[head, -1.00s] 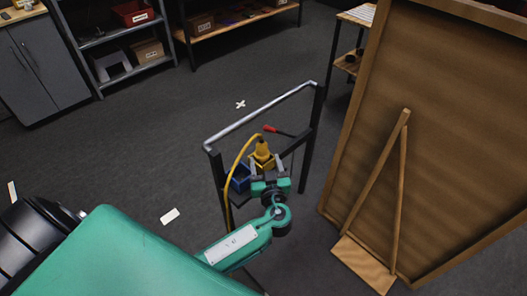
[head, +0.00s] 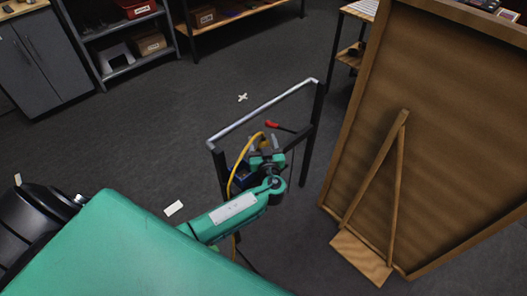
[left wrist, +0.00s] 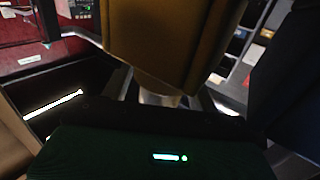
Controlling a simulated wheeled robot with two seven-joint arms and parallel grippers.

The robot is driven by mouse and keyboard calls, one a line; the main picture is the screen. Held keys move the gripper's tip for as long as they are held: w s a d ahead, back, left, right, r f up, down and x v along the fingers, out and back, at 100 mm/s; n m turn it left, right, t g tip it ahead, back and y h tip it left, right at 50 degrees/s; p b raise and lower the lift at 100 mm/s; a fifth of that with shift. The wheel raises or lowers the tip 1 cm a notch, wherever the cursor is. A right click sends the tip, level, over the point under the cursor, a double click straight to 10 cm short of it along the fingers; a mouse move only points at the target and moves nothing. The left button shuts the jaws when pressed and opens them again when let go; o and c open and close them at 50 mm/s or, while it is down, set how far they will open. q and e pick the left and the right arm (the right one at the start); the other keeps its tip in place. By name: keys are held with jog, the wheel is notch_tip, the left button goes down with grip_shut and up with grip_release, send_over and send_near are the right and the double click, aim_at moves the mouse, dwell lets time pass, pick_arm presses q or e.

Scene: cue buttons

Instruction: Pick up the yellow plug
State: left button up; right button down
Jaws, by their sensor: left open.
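The yellow plug (left wrist: 165,45) fills the top middle of the left wrist view, close up and dim, between the fingers. In the head view it is mostly hidden by my gripper; its yellow cable (head: 236,171) arcs up and hangs down at the left. My left gripper (head: 265,147) is open at the plug, inside the metal-railed stand. I cannot tell whether the fingers touch the plug. My right gripper is in neither view.
The stand's silver rail (head: 262,115) runs just behind the gripper, with a dark post (head: 312,130) at the right. A large wooden board (head: 450,130) stands at right. Floor at left is mostly clear.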

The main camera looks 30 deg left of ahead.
pick_arm(q)
grip_shut()
jog(key=shift+r, duration=0.1)
